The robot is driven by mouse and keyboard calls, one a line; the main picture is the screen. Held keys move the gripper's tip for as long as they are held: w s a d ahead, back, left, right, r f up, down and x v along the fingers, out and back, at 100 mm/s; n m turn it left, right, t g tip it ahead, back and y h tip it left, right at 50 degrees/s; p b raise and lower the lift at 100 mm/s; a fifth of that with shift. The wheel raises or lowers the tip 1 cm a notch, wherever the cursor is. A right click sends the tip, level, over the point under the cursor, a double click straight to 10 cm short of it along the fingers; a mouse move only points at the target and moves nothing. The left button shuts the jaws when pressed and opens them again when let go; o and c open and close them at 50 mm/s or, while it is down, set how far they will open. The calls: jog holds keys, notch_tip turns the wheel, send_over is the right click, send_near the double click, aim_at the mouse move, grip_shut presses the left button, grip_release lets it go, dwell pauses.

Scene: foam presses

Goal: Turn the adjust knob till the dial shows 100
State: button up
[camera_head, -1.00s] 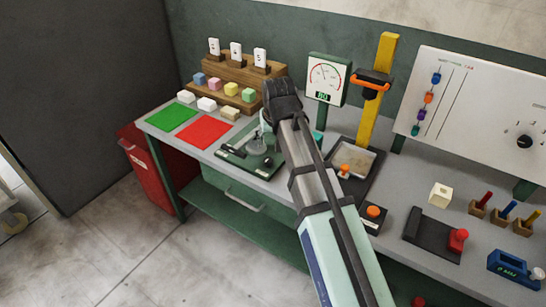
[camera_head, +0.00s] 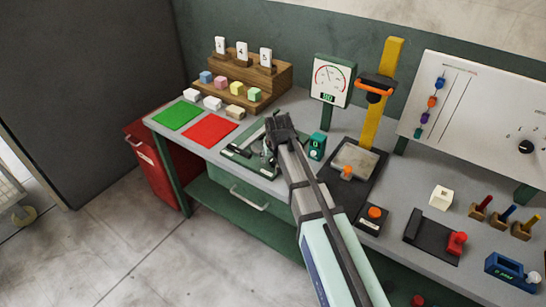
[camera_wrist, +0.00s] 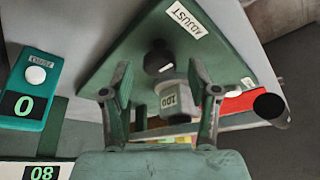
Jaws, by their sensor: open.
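The dial (camera_head: 331,80) is a white gauge with a red and green arc and a small green display. In the wrist view its display (camera_wrist: 43,173) is upside down and seems to read 80. The black adjust knob (camera_wrist: 158,60) sits on a green plate (camera_wrist: 115,62) beside a white ADJUST label (camera_wrist: 185,18). My gripper (camera_wrist: 159,70) is open, with the knob showing between its fingertips; I cannot tell whether they touch it. In the head view my gripper (camera_head: 281,122) is above the plate and hides the knob.
A grey cylinder marked 100 (camera_wrist: 172,100) shows between my fingers, close to the knob. A black ball (camera_wrist: 269,105) is at the right. A teal box (camera_head: 317,146) with a white button stands beside my gripper. Red (camera_head: 209,131) and green (camera_head: 179,116) mats lie left.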

jog(key=shift+w+f, duration=0.15)
jog(key=shift+f, duration=0.25)
jog(key=c, duration=1.1)
jog(key=shift+c, duration=0.2)
jog(key=shift+a+m, duration=0.1)
jog(key=shift+m, duration=0.3)
jog(key=m+h+b, duration=0.1)
jog(key=m, duration=0.2)
jog(key=shift+a+f+h+b, duration=0.1)
jog(key=shift+h+b, duration=0.25)
jog(key=shift+h, duration=0.05)
jog(key=shift+m+h+b, duration=0.6)
jog(key=shift+m+b, duration=0.05)
jog(key=shift+m, duration=1.35)
